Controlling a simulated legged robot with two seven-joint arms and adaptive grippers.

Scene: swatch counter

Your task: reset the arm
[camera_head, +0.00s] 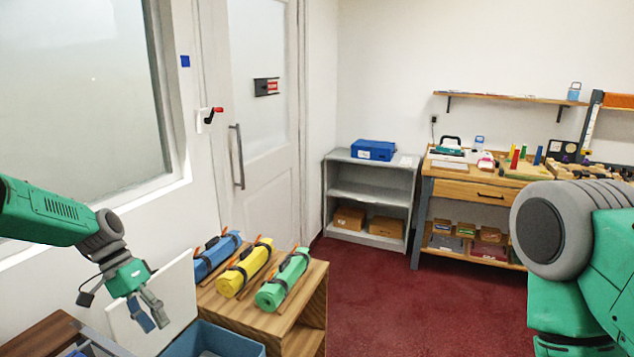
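My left arm comes in from the left, green with grey joints. My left gripper (156,325) points down in front of a white panel (178,290). Its two fingers stand apart with a gap between them, and I see nothing held in it. My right arm (575,265) fills the right edge, large and close, with a grey round joint and green links. My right gripper is outside the picture.
A wooden stand (302,318) holds blue (217,257), yellow (245,269) and green (283,282) rolls. A blue bin (228,345) stands below my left gripper. A grey shelf (342,194) and a wooden workbench (480,187) stand at the back. Red carpet (420,305) is clear between.

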